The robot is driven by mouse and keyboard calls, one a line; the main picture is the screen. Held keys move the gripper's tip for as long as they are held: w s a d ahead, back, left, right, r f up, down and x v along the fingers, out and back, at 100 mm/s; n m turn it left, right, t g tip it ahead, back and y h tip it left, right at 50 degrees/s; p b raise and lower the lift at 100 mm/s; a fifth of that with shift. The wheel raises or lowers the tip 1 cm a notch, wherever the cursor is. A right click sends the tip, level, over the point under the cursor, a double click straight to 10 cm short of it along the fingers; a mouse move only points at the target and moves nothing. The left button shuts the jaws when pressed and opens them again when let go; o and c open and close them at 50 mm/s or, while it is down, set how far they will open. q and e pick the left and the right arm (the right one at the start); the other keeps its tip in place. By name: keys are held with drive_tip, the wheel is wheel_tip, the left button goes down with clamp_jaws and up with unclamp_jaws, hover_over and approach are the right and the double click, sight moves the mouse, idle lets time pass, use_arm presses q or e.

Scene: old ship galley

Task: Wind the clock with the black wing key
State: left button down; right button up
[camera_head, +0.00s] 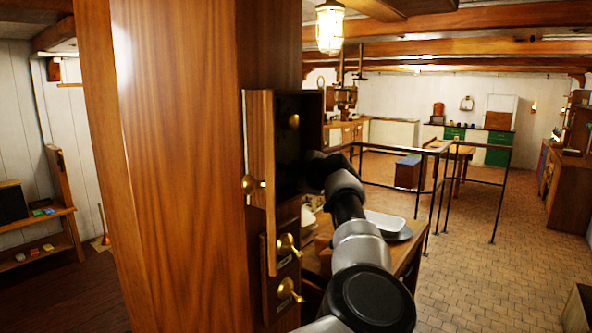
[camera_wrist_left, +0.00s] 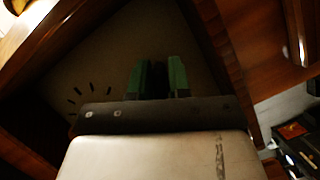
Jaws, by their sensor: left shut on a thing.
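The clock's pale round dial (camera_wrist_left: 108,52) with dark hour marks shows dimly in the left wrist view, in deep shadow. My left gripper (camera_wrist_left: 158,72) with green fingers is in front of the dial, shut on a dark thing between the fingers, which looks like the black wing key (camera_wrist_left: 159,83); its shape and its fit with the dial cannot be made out. In the head view the clock's wooden case (camera_head: 260,150) has its door open. My arm reaches into the dark opening, and the gripper and key are hidden there. My right gripper is not in view.
A broad wooden post (camera_head: 180,160) stands left of the case. Brass knobs (camera_head: 289,290) stick out below the open door. A table with a pale tray (camera_head: 385,222) stands behind my arm. Black railings (camera_head: 440,190) lie beyond, with open tiled floor (camera_head: 490,270) at the right.

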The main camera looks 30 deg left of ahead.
use_arm(q)
drive_tip(key=m, duration=0.1)
drive_tip(key=m+g, duration=0.1)
drive_tip(key=m+g+h, duration=0.1)
drive_tip(key=m, duration=0.1)
drive_tip(key=shift+s+f, duration=0.2)
drive_tip(key=shift+f, duration=0.1)
drive_tip(key=m+g, duration=0.2)
drive_tip(key=m, duration=0.1)
drive_tip(key=shift+s+f+g, duration=0.15)
drive_tip(key=shift+s+g, duration=0.15)
drive_tip(key=shift+m, duration=0.3)
drive_tip(key=c, duration=1.2)
unclamp_jaws()
drive_tip(key=shift+o, duration=0.2)
